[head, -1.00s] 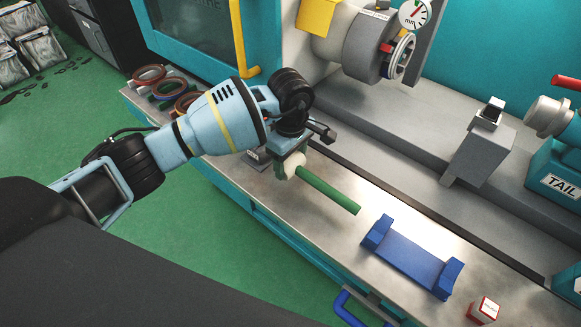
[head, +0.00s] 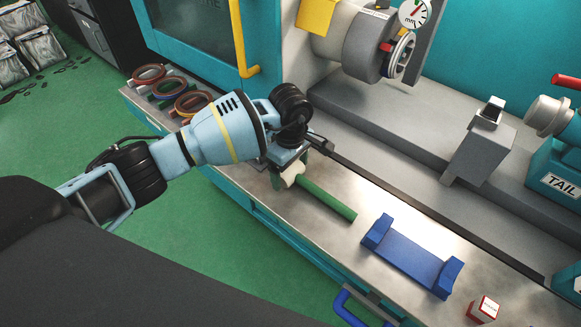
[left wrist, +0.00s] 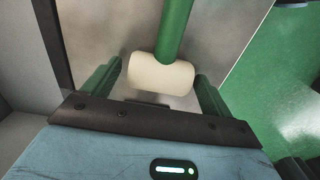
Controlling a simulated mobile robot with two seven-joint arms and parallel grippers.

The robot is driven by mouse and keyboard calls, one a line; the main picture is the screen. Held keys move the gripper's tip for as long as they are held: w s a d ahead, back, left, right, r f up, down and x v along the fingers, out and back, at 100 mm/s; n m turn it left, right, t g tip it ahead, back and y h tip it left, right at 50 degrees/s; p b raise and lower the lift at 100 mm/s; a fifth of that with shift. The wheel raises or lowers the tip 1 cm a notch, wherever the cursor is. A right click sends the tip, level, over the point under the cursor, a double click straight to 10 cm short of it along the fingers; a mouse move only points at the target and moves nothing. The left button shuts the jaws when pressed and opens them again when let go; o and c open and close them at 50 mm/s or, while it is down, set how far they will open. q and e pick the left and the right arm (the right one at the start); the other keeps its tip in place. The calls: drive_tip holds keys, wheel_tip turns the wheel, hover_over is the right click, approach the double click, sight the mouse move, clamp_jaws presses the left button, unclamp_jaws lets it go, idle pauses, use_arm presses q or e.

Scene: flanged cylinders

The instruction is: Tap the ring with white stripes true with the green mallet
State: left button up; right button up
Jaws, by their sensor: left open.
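The green mallet has a green handle (head: 328,199) and a white head (head: 291,176). It lies on the bench, handle pointing to the lower right. In the left wrist view the white head (left wrist: 160,73) is between the two green fingers, with gaps at both sides. My left gripper (head: 291,168) is open around the head, partly hiding it in the head view. A ring (head: 402,56) sits at the chuck face; I cannot make out white stripes on it. My right gripper is not in view.
A blue cradle (head: 410,262) stands right of the mallet, with a red and white box (head: 484,308) beyond. Several coloured rings (head: 149,74) lie at the bench's left end. A dial gauge (head: 413,14) is above the chuck (head: 357,45). The tailstock (head: 556,165) is at the right.

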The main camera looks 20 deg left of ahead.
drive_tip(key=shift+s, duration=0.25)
use_arm(q)
drive_tip(key=shift+r, duration=0.3)
wheel_tip(320, 180, up, 6)
drive_tip(key=shift+d+r, duration=0.1)
drive_tip(key=shift+d, duration=0.05)
drive_tip(key=shift+r, duration=0.55)
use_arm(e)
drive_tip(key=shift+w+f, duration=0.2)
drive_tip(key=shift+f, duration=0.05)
use_arm(q)
drive_tip(key=shift+f, duration=0.1)
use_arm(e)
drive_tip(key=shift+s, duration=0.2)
